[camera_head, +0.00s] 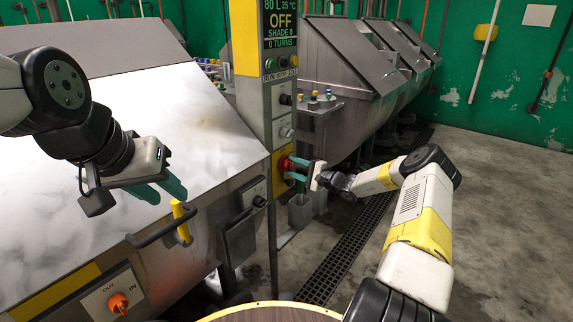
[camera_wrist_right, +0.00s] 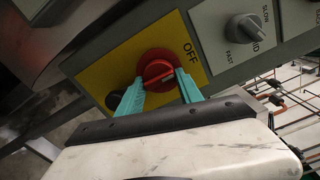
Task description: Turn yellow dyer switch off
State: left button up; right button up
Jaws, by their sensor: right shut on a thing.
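The red rotary switch (camera_head: 285,163) sits on a yellow plate on the front of the control column; it also shows in the right wrist view (camera_wrist_right: 158,66). An "OFF" label is printed on the yellow plate (camera_wrist_right: 120,77), to the upper right of the knob. My right gripper (camera_head: 293,171) has its teal fingers on either side of the knob and is shut on it. My left gripper (camera_head: 162,190) is open and empty, above the front of the near dyer. The display (camera_head: 281,22) on the column reads "OFF", "SHADE 0" and "0 TURNS".
A grey speed knob (camera_wrist_right: 247,28) marked SLOW and FAST is beside the switch. A yellow handle (camera_head: 181,222) stands on the near dyer below my left gripper. An orange IN/OUT knob (camera_head: 118,302) is lower left. Floor is open at right.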

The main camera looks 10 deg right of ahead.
jog(key=shift+f+n, duration=0.1)
jog(key=shift+n, duration=0.2)
jog(key=o, duration=1.4)
jog(key=shift+c, duration=0.2)
jog(key=v, duration=0.7)
jog(key=shift+s+d, duration=0.3)
jog(key=shift+s, duration=0.05)
